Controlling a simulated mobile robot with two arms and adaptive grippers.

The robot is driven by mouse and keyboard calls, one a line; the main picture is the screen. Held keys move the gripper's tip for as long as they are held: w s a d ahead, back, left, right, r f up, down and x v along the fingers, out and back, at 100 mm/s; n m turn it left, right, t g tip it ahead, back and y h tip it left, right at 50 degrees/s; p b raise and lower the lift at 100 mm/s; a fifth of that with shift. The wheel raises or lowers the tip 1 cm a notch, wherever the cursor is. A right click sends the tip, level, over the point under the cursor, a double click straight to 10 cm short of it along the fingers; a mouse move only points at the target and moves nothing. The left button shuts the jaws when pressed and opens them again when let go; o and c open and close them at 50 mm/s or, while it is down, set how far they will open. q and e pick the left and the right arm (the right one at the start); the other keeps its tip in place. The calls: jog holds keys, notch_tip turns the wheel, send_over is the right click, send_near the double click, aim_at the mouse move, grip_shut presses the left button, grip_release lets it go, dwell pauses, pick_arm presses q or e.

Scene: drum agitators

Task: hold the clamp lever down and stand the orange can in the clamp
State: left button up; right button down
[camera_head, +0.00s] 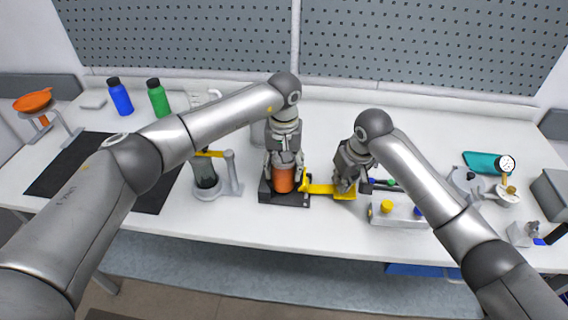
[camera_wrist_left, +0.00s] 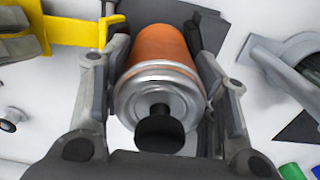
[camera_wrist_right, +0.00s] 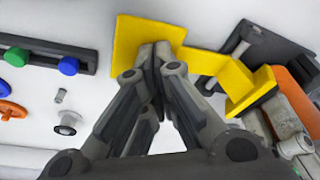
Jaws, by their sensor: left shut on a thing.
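The orange can (camera_head: 283,180) stands upright at the dark clamp base (camera_head: 265,194); whether it is fully seated I cannot tell. My left gripper (camera_head: 284,165) is shut on the can from above, a finger on each side of its silver top. The can fills the middle of the left wrist view (camera_wrist_left: 160,62). The yellow clamp lever (camera_head: 322,188) reaches right from the clamp and ends in a flat pad. My right gripper (camera_head: 346,186) has its fingertips together on or just over that pad, which shows in the right wrist view (camera_wrist_right: 130,38).
A grey stand (camera_head: 228,180) with a dark cylinder and a yellow part is left of the clamp. A pale block with coloured knobs (camera_head: 402,210) is close right of my right gripper. Blue (camera_head: 120,98) and green (camera_head: 158,98) bottles stand at the back left.

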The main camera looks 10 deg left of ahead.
pick_arm(q)
jog(key=shift+s+f, duration=0.15)
jog(key=shift+f, duration=0.2)
pick_arm(e)
jog(key=shift+a, duration=0.1)
pick_arm(q)
jog(key=shift+d+f, duration=0.1)
jog(key=o, duration=1.2)
jog(key=shift+d, duration=0.1)
pick_arm(e)
jog(key=shift+w, duration=0.1)
jog(key=shift+d, duration=0.2)
pick_arm(q)
jog(key=o, duration=0.5)
jog(key=shift+c, duration=0.2)
